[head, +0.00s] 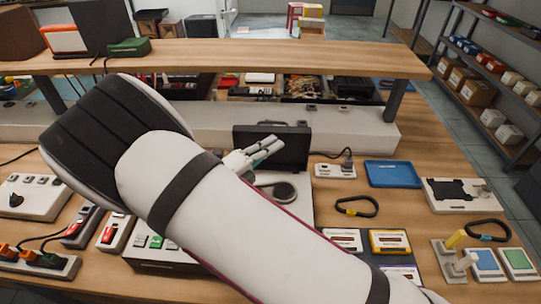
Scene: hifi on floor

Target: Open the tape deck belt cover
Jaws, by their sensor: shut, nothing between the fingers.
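The tape deck (298,207) is a light box on the workbench, with a dark round part (284,191) showing on its top. Its dark belt cover (292,138) stands raised, roughly upright, at the back edge of the deck. My gripper (276,146) is shut and empty, in front of the raised cover and above the deck. I cannot tell whether the fingers touch the cover. My arm hides much of the deck's left and front.
A wooden shelf (260,56) runs across behind the deck. A blue tray (393,174), a small socket box (335,171) and a black carabiner (357,207) lie to the right. Labelled cartridges (389,241) lie at front right. Several switch boxes crowd the left.

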